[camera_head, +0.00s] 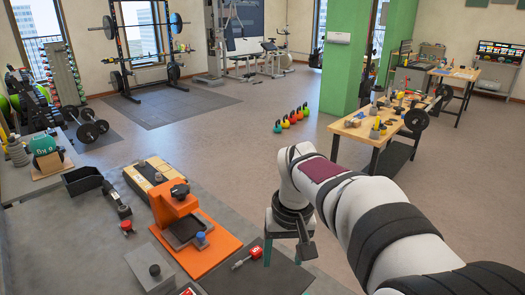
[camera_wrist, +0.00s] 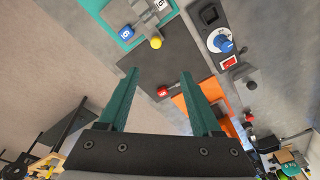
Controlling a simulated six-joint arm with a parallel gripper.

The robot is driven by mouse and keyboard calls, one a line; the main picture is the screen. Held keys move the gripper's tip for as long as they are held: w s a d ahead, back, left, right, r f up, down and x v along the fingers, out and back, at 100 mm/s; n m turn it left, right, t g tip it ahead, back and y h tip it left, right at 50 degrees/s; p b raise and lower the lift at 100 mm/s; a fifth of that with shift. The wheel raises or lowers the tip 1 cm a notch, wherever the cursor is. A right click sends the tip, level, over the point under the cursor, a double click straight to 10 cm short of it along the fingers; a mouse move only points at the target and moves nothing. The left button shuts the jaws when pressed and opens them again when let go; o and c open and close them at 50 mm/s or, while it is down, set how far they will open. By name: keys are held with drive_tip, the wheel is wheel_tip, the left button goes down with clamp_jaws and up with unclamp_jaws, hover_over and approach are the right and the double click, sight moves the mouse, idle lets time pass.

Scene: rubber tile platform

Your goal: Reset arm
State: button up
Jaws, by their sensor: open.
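My gripper (camera_head: 285,254) points downward near the right edge of the grey platform in the head view. Its two green fingers are apart, with nothing held between them. In the wrist view, the open gripper (camera_wrist: 160,74) spans a dark rubber mat (camera_wrist: 158,62). The gap in height is hard to judge.
An orange device (camera_head: 222,257) with a dark tray stands left of the gripper. A grey block with a knob (camera_head: 150,270) and a black bin (camera_head: 83,180) are on the platform. Open floor lies beyond the platform.

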drive_tip(key=s+d+r+m+t+y, duration=0.1)
drive_tip(key=s+r+m+t, duration=0.15)
drive_tip(key=s, duration=0.55)
drive_tip(key=s+r+m+t, duration=0.2)
drive_tip(key=s+m+t, duration=0.15)
drive_tip(key=s, duration=0.55)
drive_tip(key=s+f+g, duration=0.7)
drive_tip(key=s+f, duration=0.1)
drive_tip(key=s, duration=0.1)
drive_tip(key=shift+s+d+f+g, duration=0.15)
drive_tip(key=shift+s+d+g, duration=0.1)
drive_tip(key=shift+g, duration=0.05)
